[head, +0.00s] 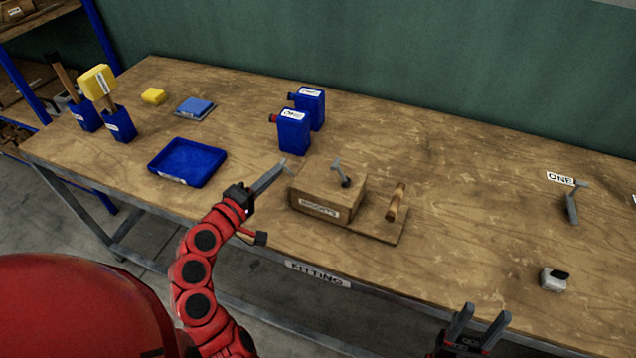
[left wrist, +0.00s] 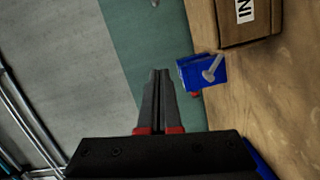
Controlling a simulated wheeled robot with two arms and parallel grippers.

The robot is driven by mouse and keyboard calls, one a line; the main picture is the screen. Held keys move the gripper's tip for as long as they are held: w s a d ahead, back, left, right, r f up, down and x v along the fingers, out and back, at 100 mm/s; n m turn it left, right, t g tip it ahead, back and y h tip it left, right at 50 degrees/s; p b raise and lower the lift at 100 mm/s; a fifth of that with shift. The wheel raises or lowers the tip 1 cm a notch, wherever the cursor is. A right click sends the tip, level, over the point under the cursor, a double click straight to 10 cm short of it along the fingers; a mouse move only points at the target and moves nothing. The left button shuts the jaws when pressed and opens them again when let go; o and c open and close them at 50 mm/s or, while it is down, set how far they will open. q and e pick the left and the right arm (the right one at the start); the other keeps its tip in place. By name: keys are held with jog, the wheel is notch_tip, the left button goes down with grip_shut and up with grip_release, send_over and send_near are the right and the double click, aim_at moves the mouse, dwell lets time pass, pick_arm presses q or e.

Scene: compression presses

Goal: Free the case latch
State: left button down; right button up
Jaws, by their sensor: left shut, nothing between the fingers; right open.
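A wooden case (head: 309,186) with a white label on its front stands on the table; its edge also shows in the left wrist view (left wrist: 232,36). A grey lever (head: 346,179) stands up from its top. A small grey piece (head: 283,163) sticks out by its left side, and in the left wrist view a grey piece (left wrist: 212,68) lies in front of a blue bottle. Which of these is the latch I cannot tell. My left gripper (head: 281,165) is shut and empty, left of the case; contact is unclear. My right gripper (head: 488,315) is open and empty at the table's front edge.
A wooden handle (head: 396,203) stands on the board right of the case. Blue bottles (head: 293,131) stand behind it, a blue tray (head: 187,163) to the left. A grey lever (head: 572,208) and a small white block (head: 554,279) are at right. Table between is clear.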

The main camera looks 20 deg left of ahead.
aim_at(340, 172)
pick_arm(q)
jog(key=shift+s+d+f+m+g+h, duration=0.15)
jog(key=shift+s+d+m+g+h, duration=0.3)
jog(key=shift+s+d, duration=0.35)
jog(key=shift+w, duration=0.15)
jog(key=p+x, duration=0.1)
jog(key=x, duration=0.2)
jog(key=p+x, duration=0.1)
jog(key=x, duration=0.2)
jog(key=p+x, duration=0.1)
jog(key=x, duration=0.2)
jog(key=shift+d+r, duration=0.1)
jog(key=shift+r, duration=0.2)
jog(key=d+p, duration=0.1)
jog(key=d+f, duration=0.1)
jog(key=d, duration=0.1)
jog(key=shift+w+p, duration=0.25)
jog(key=shift+p, duration=0.1)
jog(key=shift+s+d, duration=0.1)
jog(key=shift+d, duration=0.4)
jog(key=shift+f, duration=0.15)
